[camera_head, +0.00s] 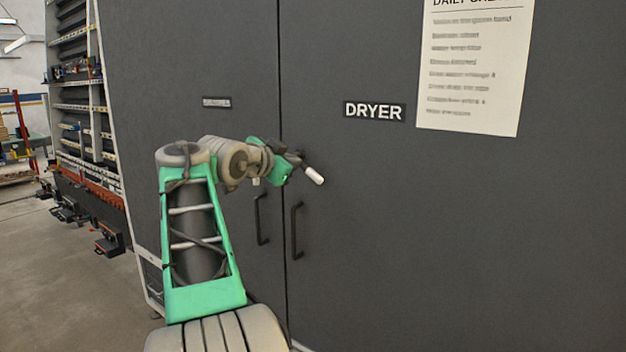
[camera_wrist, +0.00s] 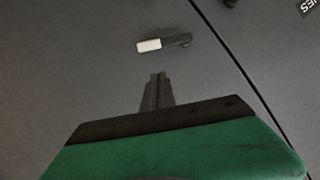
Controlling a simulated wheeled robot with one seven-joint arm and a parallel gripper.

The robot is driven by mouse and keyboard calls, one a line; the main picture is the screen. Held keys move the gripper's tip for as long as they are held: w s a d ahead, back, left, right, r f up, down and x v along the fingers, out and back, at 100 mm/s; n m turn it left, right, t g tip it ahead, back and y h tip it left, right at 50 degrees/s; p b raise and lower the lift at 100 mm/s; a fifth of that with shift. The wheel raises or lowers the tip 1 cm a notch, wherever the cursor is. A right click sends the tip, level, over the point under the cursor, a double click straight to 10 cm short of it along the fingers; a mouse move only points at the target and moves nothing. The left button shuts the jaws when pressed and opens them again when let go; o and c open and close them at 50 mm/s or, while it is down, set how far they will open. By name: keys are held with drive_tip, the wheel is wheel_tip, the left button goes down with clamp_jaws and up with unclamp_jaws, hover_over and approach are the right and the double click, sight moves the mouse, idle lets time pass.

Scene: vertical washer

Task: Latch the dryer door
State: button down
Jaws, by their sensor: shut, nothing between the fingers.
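The dryer door (camera_head: 450,230) is the right one of two dark grey doors and bears a DRYER label (camera_head: 374,111). It looks closed, flush with the left door. A latch lever with a white grip (camera_head: 314,177) is on the dryer door near the seam, its white end pointing right and down, away from the seam. In the wrist view the lever (camera_wrist: 176,41) lies just beyond my fingertips, its white end to the left. My gripper (camera_wrist: 158,76) is shut and empty, with a visible gap to the lever. In the head view my wrist partly hides the lever's pivot end.
Two dark vertical handles, one on the left door (camera_head: 261,220) and one on the dryer door (camera_head: 297,231), stick out below my wrist. A paper sheet (camera_head: 474,70) hangs at upper right. Shelving (camera_head: 78,100) stands at far left. The floor at left is clear in front.

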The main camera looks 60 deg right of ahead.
drive_tip(key=shift+s+d+r+m+g, duration=0.2)
drive_tip(key=shift+s+d+r+m, duration=0.1)
drive_tip(key=shift+s, duration=0.2)
drive_tip(key=shift+s+d+r+m+g, duration=0.2)
drive_tip(key=shift+s+d, duration=0.05)
drive_tip(key=shift+s, duration=0.2)
drive_tip(key=p, duration=0.4)
hover_over(312, 169)
drive_tip(key=s+a, duration=0.4)
drive_tip(key=f, duration=0.2)
drive_tip(key=w+f, duration=0.1)
drive_tip(key=w+d+f, duration=0.1)
drive_tip(key=f, duration=0.1)
drive_tip(key=shift+w+f, duration=0.15)
drive_tip(key=shift+f, duration=0.15)
